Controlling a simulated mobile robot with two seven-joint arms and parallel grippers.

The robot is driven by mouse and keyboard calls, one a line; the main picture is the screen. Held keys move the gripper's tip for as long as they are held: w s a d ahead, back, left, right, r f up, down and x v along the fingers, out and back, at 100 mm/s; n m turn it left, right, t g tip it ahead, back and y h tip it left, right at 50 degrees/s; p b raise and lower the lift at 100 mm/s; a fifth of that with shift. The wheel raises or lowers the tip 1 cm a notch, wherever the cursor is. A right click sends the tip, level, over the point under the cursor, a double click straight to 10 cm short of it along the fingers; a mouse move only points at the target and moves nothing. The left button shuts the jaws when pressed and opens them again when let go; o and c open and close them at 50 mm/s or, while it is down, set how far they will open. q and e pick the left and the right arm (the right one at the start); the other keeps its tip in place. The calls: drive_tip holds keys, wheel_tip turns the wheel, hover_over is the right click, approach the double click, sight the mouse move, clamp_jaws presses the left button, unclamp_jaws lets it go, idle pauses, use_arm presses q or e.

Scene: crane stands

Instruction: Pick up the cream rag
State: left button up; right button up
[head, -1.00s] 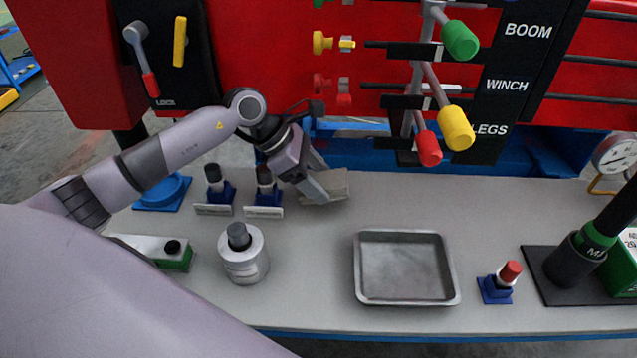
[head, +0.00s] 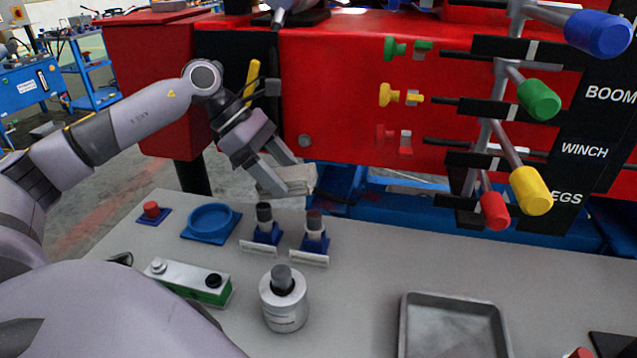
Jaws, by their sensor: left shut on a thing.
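The cream rag (head: 298,180) is a pale folded block of cloth in the head view. It is held in the air above the back of the grey bench, over the two dark-capped parts on blue bases. My left gripper (head: 284,186) is shut on the rag, and its fingers cover part of it. My right gripper is not in view.
Below the rag stand two dark-capped parts on blue bases (head: 265,232) (head: 315,240). A blue dish (head: 211,222), a green-and-white box (head: 190,282), a grey canister (head: 284,306) and a metal tray (head: 454,300) are on the bench (head: 365,262). Coloured levers (head: 530,190) jut out at right.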

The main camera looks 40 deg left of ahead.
use_arm(q)
drive_tip(key=a, duration=0.1)
drive_tip(key=s+a, duration=0.1)
drive_tip(key=shift+s+a+f+b, duration=0.1)
drive_tip(key=shift+a+f+b, duration=0.05)
drive_tip(key=shift+a+b, duration=0.2)
drive_tip(key=a, duration=0.1)
drive_tip(key=s+a+r+y+p, duration=0.1)
drive_tip(key=a+r+g+y, duration=0.1)
drive_tip(key=shift+s+a+r+p, duration=0.1)
drive_tip(key=shift+s+a+p, duration=0.05)
drive_tip(key=shift+s+p, duration=0.25)
drive_tip(key=shift+s+a+r+g+y, duration=0.1)
drive_tip(key=shift+s+a+g+y, duration=0.2)
drive_tip(key=shift+a+y, duration=0.3)
drive_tip(key=shift+a, duration=0.15)
drive_tip(key=shift+c, duration=0.8)
drive_tip(key=o, duration=0.5)
drive_tip(key=shift+c, duration=1.4)
